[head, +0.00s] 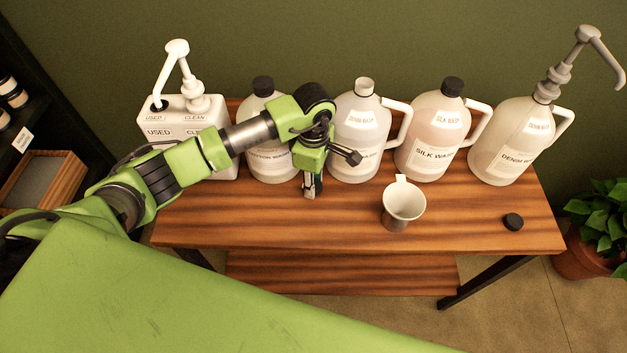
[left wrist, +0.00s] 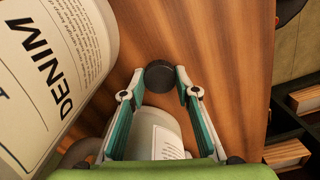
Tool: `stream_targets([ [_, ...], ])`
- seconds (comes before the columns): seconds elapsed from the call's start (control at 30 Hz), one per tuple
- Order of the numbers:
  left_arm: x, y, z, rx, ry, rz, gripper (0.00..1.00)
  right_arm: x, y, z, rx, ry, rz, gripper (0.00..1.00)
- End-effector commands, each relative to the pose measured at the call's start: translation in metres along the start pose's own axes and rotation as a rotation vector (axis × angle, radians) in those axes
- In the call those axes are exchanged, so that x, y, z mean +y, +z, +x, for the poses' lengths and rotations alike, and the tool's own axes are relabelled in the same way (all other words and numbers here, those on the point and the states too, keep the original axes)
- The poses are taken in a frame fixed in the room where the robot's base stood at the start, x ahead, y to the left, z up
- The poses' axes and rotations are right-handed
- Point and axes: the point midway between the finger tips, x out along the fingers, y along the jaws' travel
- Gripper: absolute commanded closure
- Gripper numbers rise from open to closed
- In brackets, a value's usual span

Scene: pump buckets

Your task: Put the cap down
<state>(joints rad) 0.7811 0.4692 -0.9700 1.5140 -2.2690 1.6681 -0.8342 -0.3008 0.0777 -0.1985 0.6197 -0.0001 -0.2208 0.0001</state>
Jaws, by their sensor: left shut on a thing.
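My left gripper (head: 312,191) points down over the wooden table (head: 270,226), in front of the gap between the second and third jugs. In the left wrist view its fingertips are shut on a round black cap (left wrist: 160,75), with wood behind it. I cannot tell whether the cap touches the wood. The cap is not clearly visible in the head view. The third jug (head: 362,137) has a bare, open white neck. A jug labelled DENIM (left wrist: 58,62) stands close to the gripper in the left wrist view. My right gripper is not in view.
Another black cap (head: 513,222) lies at the right. The silk wash jug (head: 436,136) is capped. The right jug (head: 507,143) and the used/clean holder (head: 181,113) carry pumps. The front left tabletop is clear.

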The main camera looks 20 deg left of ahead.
Motion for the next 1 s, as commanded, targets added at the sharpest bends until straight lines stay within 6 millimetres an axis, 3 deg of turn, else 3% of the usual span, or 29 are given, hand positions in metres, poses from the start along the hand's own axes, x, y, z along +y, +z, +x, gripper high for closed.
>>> stream_targets([
  [0.03, 0.0, 0.0, 0.003, 0.0, 0.001, 0.0, 0.97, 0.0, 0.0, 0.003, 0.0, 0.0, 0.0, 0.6],
  [0.07, 0.0, 0.0, 0.001, 0.0, 0.001, 0.0, 0.66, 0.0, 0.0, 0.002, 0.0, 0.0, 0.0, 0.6],
  [0.1, 0.0, 0.0, 0.001, 0.0, 0.001, 0.0, 0.56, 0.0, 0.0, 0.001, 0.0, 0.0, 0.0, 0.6],
  [0.47, 0.0, 0.0, 0.0, 0.0, 0.0, 0.0, 0.54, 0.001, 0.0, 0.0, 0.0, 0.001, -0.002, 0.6],
  [0.63, 0.0, 0.001, -0.013, -0.001, -0.002, 0.0, 0.54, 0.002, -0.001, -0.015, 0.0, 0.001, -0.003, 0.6],
  [0.77, 0.005, -0.004, -0.041, 0.0, 0.0, -0.002, 0.54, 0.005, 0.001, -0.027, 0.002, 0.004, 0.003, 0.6],
  [1.0, -0.001, 0.0, -0.098, 0.004, 0.006, 0.0, 0.54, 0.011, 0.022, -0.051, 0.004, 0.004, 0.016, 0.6],
])
